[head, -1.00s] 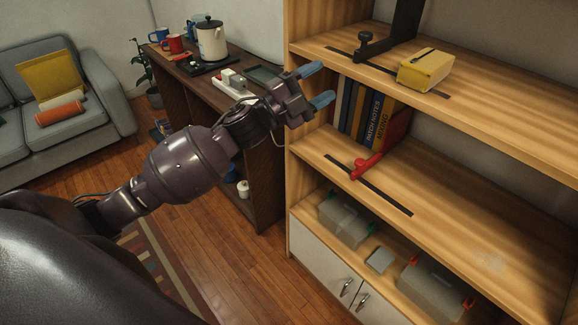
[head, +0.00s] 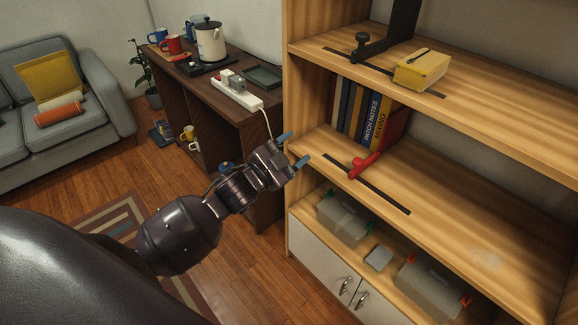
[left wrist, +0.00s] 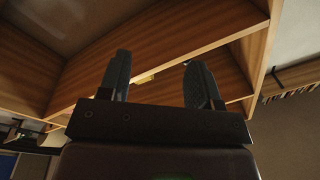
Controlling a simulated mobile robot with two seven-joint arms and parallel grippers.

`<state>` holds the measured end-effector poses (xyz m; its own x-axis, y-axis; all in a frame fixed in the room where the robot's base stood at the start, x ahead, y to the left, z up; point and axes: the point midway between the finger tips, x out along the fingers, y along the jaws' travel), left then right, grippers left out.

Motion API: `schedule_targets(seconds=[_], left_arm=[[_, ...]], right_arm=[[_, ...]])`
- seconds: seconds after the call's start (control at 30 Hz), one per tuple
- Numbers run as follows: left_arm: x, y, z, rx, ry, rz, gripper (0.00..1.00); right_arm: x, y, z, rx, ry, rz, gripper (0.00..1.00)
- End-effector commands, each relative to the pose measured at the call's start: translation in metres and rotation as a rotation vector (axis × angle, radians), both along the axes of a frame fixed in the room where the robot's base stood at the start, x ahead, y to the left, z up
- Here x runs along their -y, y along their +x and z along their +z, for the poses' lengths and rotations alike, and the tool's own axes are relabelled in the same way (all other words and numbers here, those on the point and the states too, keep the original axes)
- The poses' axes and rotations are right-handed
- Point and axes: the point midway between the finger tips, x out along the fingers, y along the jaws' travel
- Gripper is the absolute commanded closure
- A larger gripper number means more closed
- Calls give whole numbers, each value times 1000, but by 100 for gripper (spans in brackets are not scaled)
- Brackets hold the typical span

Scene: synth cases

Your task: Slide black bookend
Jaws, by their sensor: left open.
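The black bookend (head: 402,28) stands upright on the upper shelf, its top cut off by the frame. Its foot with a round black knob (head: 362,38) reaches toward the shelf front, over a dark slot (head: 430,92). My left gripper (head: 294,149) is open and empty, by the bookcase's left upright at about the middle shelf's height. It is below the black bookend and apart from it. In the left wrist view its two blue-grey fingers (left wrist: 158,78) are spread with wooden boards behind them. I cannot make out the black bookend there. My right gripper is not in view.
A yellow box (head: 422,72) sits on the upper shelf right of the knob, by the slot. A red bookend (head: 375,155) stands beside several books (head: 358,112) on the middle shelf. A dark side cabinet with a power strip (head: 237,94) is left of the bookcase.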

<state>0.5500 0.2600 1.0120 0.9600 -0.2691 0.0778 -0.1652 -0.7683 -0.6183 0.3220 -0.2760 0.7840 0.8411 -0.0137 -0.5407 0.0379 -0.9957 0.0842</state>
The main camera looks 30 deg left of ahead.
Motion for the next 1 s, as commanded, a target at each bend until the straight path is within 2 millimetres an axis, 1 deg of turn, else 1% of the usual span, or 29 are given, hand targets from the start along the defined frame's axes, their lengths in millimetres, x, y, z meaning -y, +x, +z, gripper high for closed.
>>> schedule_targets(seconds=[0.03,0.2,0.33,0.53,0.7,0.73,0.8,1.0], left_arm=[[-1,-4,-7,-21,-16,9,42],[-4,-14,-24,-75,-55,36,42],[-5,-18,-31,-97,-70,47,42],[-6,-20,-35,-109,-78,52,42],[-5,-20,-35,-108,-78,51,42],[-5,-20,-35,-108,-78,51,44],[-6,-20,-35,-108,-78,51,44],[-8,-19,-34,-106,-68,50,44]], right_arm=[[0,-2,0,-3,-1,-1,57],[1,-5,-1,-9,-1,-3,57],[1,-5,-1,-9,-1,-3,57],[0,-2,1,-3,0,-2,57],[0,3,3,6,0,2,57],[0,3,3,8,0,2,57],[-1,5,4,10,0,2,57],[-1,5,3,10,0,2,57]])
